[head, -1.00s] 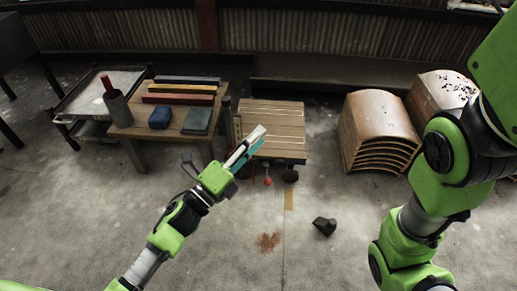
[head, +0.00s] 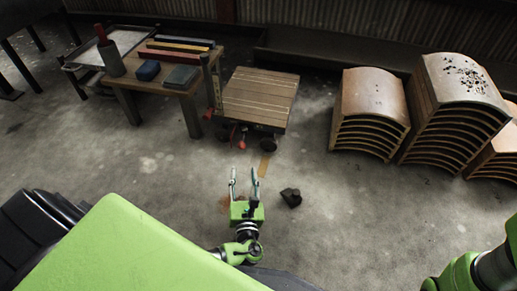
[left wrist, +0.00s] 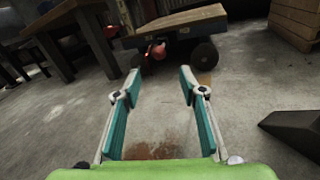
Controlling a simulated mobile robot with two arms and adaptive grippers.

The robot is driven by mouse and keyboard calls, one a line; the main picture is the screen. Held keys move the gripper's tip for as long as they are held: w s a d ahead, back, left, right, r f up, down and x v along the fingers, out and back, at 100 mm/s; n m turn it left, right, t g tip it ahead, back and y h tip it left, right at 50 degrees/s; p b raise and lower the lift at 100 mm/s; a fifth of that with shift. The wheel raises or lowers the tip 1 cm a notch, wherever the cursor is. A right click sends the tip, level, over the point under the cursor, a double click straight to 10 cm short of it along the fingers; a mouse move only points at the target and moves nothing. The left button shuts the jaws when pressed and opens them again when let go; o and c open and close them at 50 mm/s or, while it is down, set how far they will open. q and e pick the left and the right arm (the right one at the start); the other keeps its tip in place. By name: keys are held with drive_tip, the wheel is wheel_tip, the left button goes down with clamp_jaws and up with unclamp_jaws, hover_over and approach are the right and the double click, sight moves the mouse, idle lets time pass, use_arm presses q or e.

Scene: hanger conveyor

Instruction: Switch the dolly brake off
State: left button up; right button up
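The dolly (head: 262,95) is a low wooden platform on dark wheels, standing beside the work table. A small red ball-ended lever (head: 242,144), which looks like the brake, sits low at its near edge; it also shows in the left wrist view (left wrist: 158,50). A second red part (head: 208,114) is at the dolly's left side. My left gripper (head: 244,172) is open and empty, short of the dolly and pointing at it. In the left wrist view its teal fingers (left wrist: 161,78) are apart with the lever beyond them. My right gripper is out of view.
A dark wedge (head: 291,197) lies on the floor right of my left gripper. The wooden table (head: 165,84) with blocks stands left of the dolly. Stacked curved wooden pieces (head: 370,105) stand to the right. The floor between gripper and dolly is clear.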

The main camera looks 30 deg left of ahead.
sight(242, 148)
use_arm(q)
drive_tip(key=b+x, duration=0.7)
drive_tip(key=x, duration=0.5)
drive_tip(key=shift+w+a+f, duration=0.1)
drive_tip(key=shift+w+a, duration=0.2)
drive_tip(key=shift+w+a+b, duration=0.25)
drive_tip(key=shift+w+b, duration=0.15)
clamp_jaws()
